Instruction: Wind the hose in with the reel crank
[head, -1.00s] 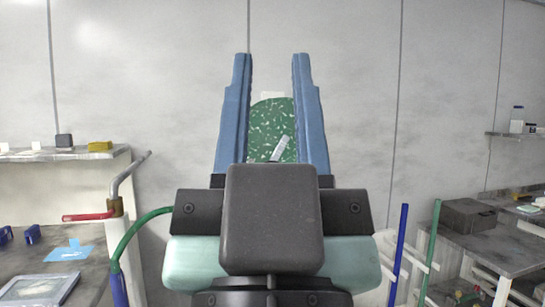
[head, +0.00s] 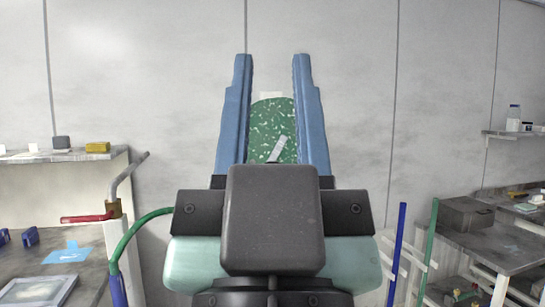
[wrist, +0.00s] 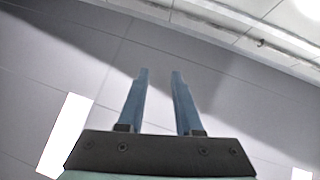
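My gripper (head: 272,58) is raised in front of the head camera, its two blue fingers pointing up, spread apart and empty. The wrist view shows the same open fingers (wrist: 160,72) against the ceiling. Beyond the fingers, a green speckled rounded thing (head: 273,115) shows at the wall, apparently the reel. A short grey bar (head: 277,149) lies across it, perhaps part of the crank; I cannot tell. Its lower part is hidden by my gripper. A green hose (head: 135,227) comes out from behind my gripper and curves down left to a blue end piece (head: 118,290).
A bent grey pipe with a red handle (head: 88,217) stands at the left bench (head: 92,275). Blue (head: 397,250) and green (head: 428,250) poles lean at the right, before a grey workbench (head: 505,250). A wall shelf (head: 515,135) holds bottles.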

